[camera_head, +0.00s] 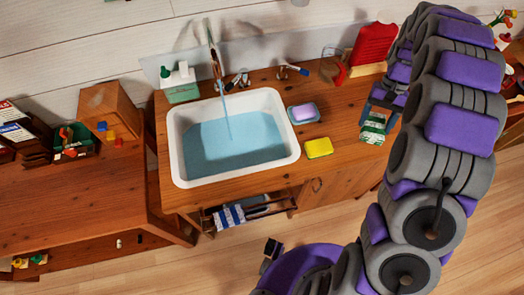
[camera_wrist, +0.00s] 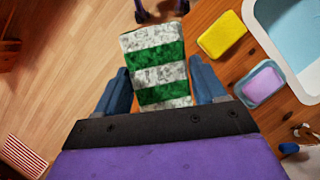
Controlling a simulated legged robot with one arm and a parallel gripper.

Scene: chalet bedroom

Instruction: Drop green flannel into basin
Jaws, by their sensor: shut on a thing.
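The green flannel, green and white striped (camera_wrist: 158,68), is between the two blue fingers of my gripper (camera_wrist: 160,90) in the wrist view. My gripper is shut on it. In the head view the flannel (camera_head: 373,127) shows at the right end of the wooden counter, with my gripper (camera_head: 372,112) at it and my arm arching down from above. I cannot tell whether the flannel touches the counter. The white basin (camera_head: 178,150) is set in the counter to the left, holding blue water. A stream runs into it from the tap. Its corner (camera_wrist: 262,38) shows in the wrist view.
A yellow sponge (camera_head: 319,148) and a soap dish with lilac soap (camera_head: 303,113) lie between basin and flannel. A green soap dispenser (camera_head: 180,85) stands behind the basin. A red object (camera_head: 373,43) stands at the back right. A blue striped cloth (camera_head: 229,216) hangs on the front rail.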

